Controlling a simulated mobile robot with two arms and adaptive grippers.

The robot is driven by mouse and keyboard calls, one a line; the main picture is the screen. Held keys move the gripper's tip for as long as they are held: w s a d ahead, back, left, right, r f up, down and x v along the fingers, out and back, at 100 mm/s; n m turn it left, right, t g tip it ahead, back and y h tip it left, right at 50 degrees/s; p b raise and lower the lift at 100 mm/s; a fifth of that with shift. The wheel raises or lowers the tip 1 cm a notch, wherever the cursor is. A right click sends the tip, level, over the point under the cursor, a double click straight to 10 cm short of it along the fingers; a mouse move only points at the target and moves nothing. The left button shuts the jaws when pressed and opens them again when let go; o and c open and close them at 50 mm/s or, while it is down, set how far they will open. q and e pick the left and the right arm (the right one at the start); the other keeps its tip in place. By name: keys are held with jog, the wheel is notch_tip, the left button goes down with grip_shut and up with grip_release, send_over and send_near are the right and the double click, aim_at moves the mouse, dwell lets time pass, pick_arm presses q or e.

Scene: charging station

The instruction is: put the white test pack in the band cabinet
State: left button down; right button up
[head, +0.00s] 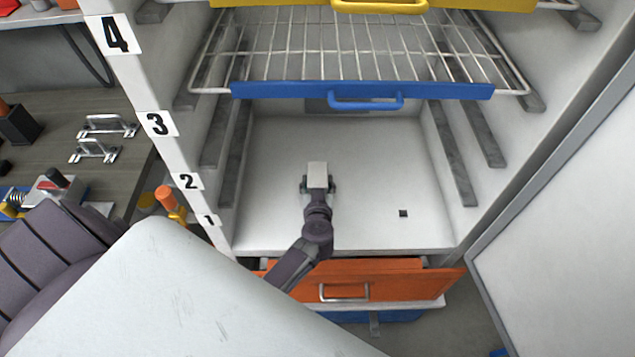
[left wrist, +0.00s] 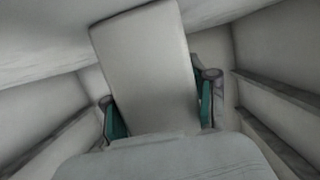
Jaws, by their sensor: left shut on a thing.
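The white test pack (head: 317,171) is a small pale block inside the cabinet, in the lower compartment. My left gripper (head: 318,186) is shut on it, with a finger at each side. In the left wrist view the pack (left wrist: 145,65) stands out from between the green-padded fingers (left wrist: 160,105), tilted a little. The band cabinet (head: 345,140) is white and open at the front. I cannot tell whether the pack touches the cabinet floor. My right gripper is not in view.
A wire shelf with a blue front band (head: 360,90) hangs above the compartment. An orange drawer (head: 400,283) sticks out below it. The open door (head: 570,220) is at the right. Numbered labels (head: 158,124) run up the left post. A dark square (head: 403,213) marks the floor.

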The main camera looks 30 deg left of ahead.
pick_arm(q)
jog(key=shift+c, duration=1.2)
grip_release()
jog(key=shift+s+d+r, duration=0.1)
jog(key=shift+r, duration=0.05)
jog(key=p+v, duration=0.1)
jog(key=v, duration=1)
jog(key=shift+s+d+r, duration=0.15)
jog(key=shift+s, duration=0.2)
